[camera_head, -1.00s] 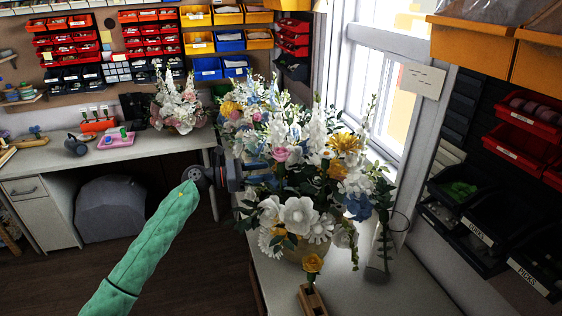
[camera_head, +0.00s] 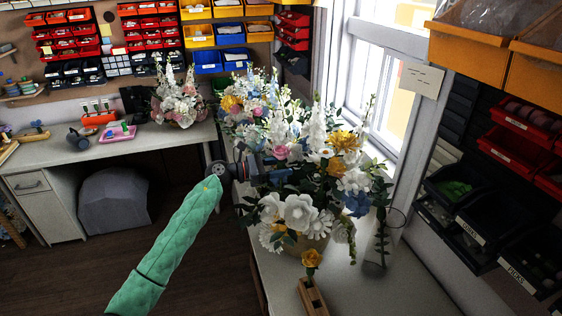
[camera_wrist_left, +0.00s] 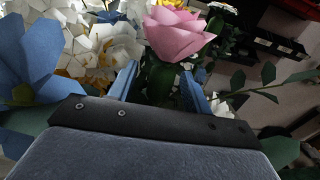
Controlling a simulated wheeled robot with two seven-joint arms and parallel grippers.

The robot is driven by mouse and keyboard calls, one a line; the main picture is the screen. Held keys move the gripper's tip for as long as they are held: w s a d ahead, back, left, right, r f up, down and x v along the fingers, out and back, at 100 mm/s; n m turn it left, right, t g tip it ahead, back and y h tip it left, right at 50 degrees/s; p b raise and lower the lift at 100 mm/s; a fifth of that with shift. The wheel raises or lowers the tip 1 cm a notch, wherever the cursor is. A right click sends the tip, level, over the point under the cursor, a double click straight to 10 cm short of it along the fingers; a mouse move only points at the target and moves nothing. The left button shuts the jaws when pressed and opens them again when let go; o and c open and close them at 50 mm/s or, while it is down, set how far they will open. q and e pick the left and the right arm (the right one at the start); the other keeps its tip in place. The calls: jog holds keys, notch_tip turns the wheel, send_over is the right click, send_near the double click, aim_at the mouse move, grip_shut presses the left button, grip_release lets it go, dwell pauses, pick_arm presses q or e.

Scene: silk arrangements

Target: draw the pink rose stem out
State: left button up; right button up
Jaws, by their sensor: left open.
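The pink rose (camera_head: 280,152) stands in the large mixed arrangement on the bench, among white and blue silk flowers. Its pink head also shows large in the left wrist view (camera_wrist_left: 180,38), with green just below it. My left gripper (camera_head: 277,168) reaches into the left side of the arrangement, just below the rose head. In the left wrist view its two blue fingers (camera_wrist_left: 160,88) are apart, one on each side of the green below the bloom. Whether they touch it cannot be told. The lower stem is hidden by flowers and leaves. My right gripper is not in view.
The bench's front right is bare. Bins hang at the right.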

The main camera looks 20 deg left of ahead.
aim_at(275, 148)
pick_arm(q)
jog(key=shift+c, duration=0.2)
grip_shut()
jog(key=shift+r, duration=1.25)
dwell(0.5)
jog(key=shift+r, duration=1.25)
jog(key=shift+r+p, duration=0.3)
jog(key=shift+r, duration=0.75)
